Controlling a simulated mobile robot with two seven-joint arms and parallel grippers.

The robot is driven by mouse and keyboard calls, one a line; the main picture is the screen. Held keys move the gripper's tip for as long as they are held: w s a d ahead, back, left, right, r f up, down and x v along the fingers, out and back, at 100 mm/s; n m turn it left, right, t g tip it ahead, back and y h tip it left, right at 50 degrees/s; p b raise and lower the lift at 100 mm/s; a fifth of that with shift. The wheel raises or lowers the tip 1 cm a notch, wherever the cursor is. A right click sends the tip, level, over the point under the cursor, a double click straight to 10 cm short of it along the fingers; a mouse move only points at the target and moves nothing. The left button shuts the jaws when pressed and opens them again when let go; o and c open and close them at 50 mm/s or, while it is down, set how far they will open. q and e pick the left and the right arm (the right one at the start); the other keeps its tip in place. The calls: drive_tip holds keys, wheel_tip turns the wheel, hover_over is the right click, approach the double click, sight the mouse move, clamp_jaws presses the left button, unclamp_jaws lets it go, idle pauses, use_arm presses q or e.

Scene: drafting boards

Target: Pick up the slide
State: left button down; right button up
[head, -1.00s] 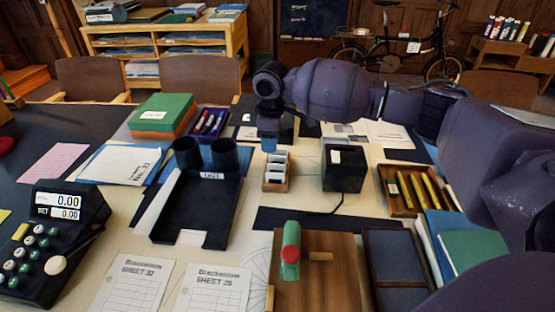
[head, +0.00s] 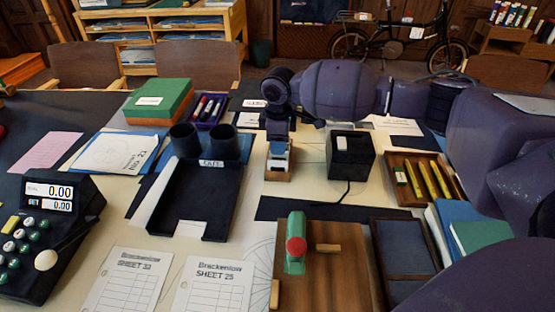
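The small wooden slide rack (head: 278,176) stands in the middle of the table. White slides (head: 277,164) show in it at its front; its back part is hidden behind my gripper. My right gripper (head: 278,147) points down right over the rack, with its tips at or among the slides. Whether the fingers touch or hold a slide is too small to tell. My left gripper is out of view.
A black box (head: 350,157) with a white piece on top stands just right of the rack. A black tray (head: 198,205) lies to the left, and a wooden pencil tray (head: 407,189) to the right. A wooden board with a green-handled tool (head: 296,240) is in front.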

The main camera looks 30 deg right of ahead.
sight(279, 159)
wheel_tip(279, 159, down, 4)
drive_tip(key=shift+d+r+b, duration=0.1)
drive_tip(key=shift+r+b, duration=0.15)
drive_tip(key=shift+b, duration=0.05)
drive_tip(key=shift+r, duration=0.15)
clamp_jaws()
